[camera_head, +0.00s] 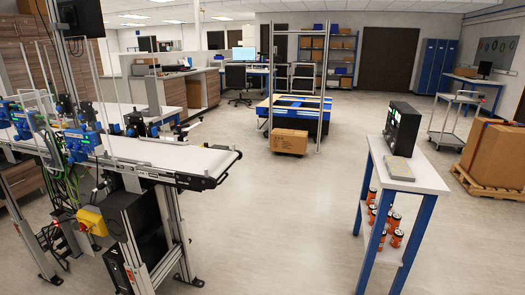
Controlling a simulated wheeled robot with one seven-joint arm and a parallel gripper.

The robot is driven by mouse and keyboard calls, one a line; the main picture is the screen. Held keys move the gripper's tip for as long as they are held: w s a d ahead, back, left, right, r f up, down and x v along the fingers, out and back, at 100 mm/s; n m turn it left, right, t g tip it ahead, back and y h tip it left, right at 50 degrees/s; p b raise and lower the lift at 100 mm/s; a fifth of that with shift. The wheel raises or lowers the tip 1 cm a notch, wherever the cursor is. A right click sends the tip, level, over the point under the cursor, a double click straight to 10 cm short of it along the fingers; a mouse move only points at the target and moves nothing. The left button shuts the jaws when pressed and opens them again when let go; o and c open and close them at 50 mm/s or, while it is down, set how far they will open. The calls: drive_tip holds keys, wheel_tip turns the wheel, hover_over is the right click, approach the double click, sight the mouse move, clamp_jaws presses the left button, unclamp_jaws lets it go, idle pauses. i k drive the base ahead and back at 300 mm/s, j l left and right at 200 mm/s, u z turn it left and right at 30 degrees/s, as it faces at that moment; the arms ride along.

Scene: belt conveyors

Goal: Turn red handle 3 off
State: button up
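A yellow box (93,217) is mounted low on the frame of the belt conveyor (165,155) at the left. A small red part (83,228) shows on its front, seen from the side and too small to tell its position or any number. No other red handle can be made out clearly. My gripper is not in view.
Cables hang left of the yellow box, and a black cabinet (135,225) stands to its right under the belt. A narrow white-topped table (425,175) with blue legs stands at the right. A cardboard box (289,141) lies further back. The middle floor (270,225) is clear.

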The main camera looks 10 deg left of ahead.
sight(84, 228)
drive_tip(key=i+j+u, duration=0.1)
drive_tip(key=i+u, duration=0.7)
drive_tip(key=i+l+u, duration=0.2)
drive_tip(key=u, duration=0.15)
drive_tip(key=i+j+u, duration=0.1)
drive_tip(key=i+u, duration=0.25)
drive_tip(key=i, duration=0.15)
drive_tip(key=i+u, duration=0.4)
drive_tip(key=i+j+u, duration=0.15)
drive_tip(key=i+u, duration=0.25)
drive_tip(key=i, duration=0.3)
drive_tip(key=i+l+u, duration=0.1)
drive_tip(key=i+u, duration=0.35)
drive_tip(key=i, duration=0.25)
